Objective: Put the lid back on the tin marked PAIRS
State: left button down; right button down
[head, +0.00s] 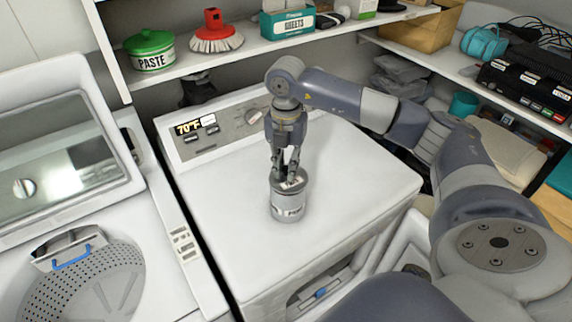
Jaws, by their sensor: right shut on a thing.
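A small grey metal tin (285,208) stands upright on the white dryer top, with a pale label whose lettering is too small to read surely. My right gripper (288,173) points down over it, shut on the grey lid (279,185). The lid is at the mouth of the tin. I cannot tell whether it is seated or slightly above, as the fingers cover part of it. My left gripper is out of view.
The dryer top (345,185) is clear around the tin. An open washer (110,280) stands at left. The shelf above holds a green PASTE tin (151,62), a red brush (214,38) and a SHEETS box (289,23). Loaded shelves stand at right.

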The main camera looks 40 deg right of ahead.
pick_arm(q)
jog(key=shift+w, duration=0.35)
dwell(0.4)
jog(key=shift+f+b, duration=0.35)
pick_arm(e)
jog(key=shift+f, duration=0.15)
dwell(0.6)
dwell(0.3)
jog(key=c, duration=1)
grip_release()
jog(key=shift+o, duration=0.2)
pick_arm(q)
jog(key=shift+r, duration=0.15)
pick_arm(e)
jog(key=shift+r+p, duration=2.35)
jog(key=shift+r, duration=1.2)
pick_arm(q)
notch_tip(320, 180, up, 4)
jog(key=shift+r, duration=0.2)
pick_arm(e)
jog(key=shift+c, duration=0.4)
